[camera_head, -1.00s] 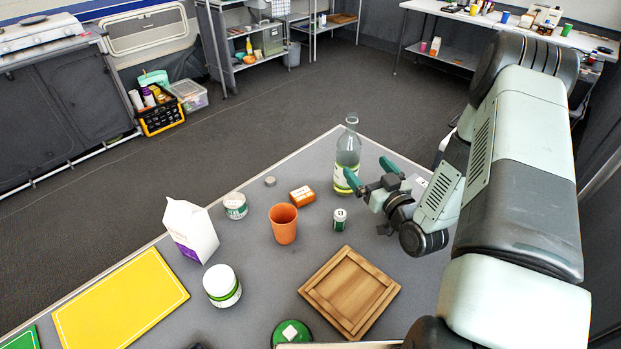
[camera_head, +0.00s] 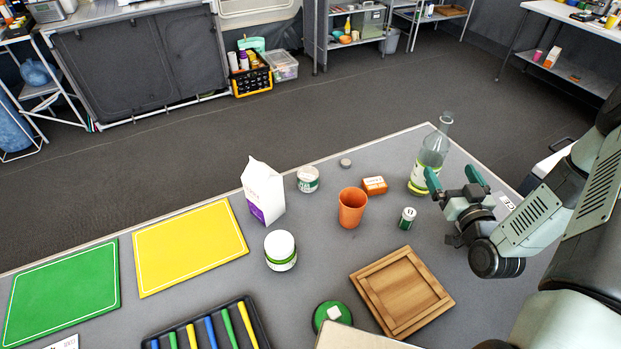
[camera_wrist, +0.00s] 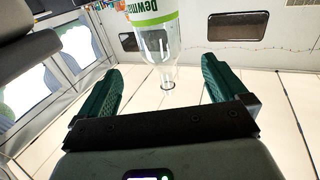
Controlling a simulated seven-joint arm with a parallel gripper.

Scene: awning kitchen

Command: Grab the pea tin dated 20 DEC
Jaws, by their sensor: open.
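No date or the word pea is legible, so I cannot tell which container is the tin dated 20 DEC. A short white tin with a green label (camera_head: 308,179) stands on the table behind the orange cup. A larger white-lidded container with a green band (camera_head: 280,250) stands nearer, left of centre. A small green and white cylinder (camera_head: 407,218) stands left of my gripper. My gripper (camera_head: 453,182) is open and empty above the table's right side, apart from these. In the wrist view, a clear bottle (camera_wrist: 158,45) appears upside down beyond the open fingers.
The bottle (camera_head: 431,160) stands just behind my gripper. An orange cup (camera_head: 352,208), orange box (camera_head: 374,186), white carton (camera_head: 263,190) and wooden tray (camera_head: 369,288) are nearby. Yellow (camera_head: 190,246) and green (camera_head: 62,293) boards lie left. A cutlery tray (camera_head: 262,333) is in front.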

